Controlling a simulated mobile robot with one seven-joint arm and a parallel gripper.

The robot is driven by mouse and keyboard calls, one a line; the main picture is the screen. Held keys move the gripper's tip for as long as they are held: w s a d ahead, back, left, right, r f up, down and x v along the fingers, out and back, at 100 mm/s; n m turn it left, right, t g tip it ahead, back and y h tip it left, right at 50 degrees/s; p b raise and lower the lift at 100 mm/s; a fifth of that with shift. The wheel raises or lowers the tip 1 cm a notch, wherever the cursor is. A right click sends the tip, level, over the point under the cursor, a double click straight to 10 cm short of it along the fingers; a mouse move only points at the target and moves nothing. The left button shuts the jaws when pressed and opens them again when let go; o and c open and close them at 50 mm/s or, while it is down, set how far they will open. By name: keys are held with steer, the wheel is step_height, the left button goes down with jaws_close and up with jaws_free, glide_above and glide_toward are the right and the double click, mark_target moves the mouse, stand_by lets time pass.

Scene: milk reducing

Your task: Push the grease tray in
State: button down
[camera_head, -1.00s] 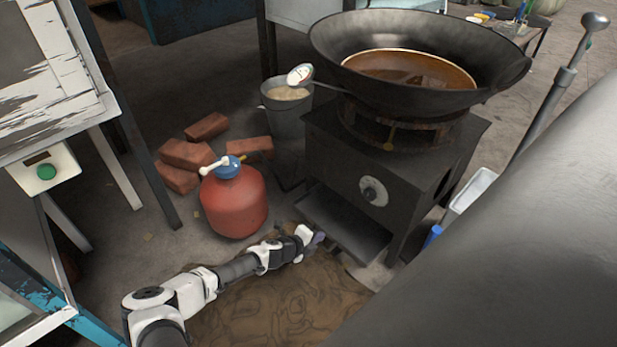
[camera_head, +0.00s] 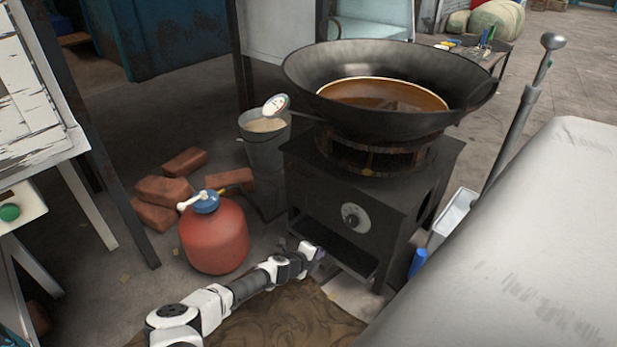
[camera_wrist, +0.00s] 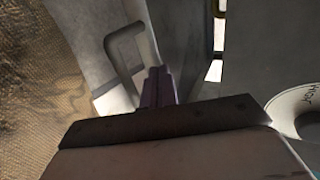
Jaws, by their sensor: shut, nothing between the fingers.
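The grease tray (camera_head: 345,258) is a dark, shallow tray low in the front of the black stove (camera_head: 345,195), under the round dial. Its front edge stands slightly out from the stove front, with a dark gap above it. My gripper (camera_head: 318,257) is shut and empty, low at the tray's front edge. In the wrist view, my purple-grey fingertips (camera_wrist: 158,88) are together beside a grey loop handle (camera_wrist: 128,52), which seems to be the tray's. I cannot tell whether the fingers touch the tray.
A wide wok (camera_head: 390,95) sits on the stove. A red gas bottle (camera_head: 214,238), several bricks (camera_head: 158,210) and a bucket (camera_head: 265,150) stand left of it. A white-grey surface (camera_head: 550,230) fills the right. Brown cloth (camera_head: 290,318) lies below my arm.

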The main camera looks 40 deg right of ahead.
mark_target(329, 250)
steer(key=d, duration=0.2)
steer(key=d+b, duration=0.1)
steer(key=d, duration=0.2)
steer(key=shift+w+f, duration=0.15)
steer(key=shift+d, duration=0.3)
steer(key=shift+w+d+r, duration=0.15)
steer(key=shift+r, duration=0.05)
steer(key=shift+r, duration=0.1)
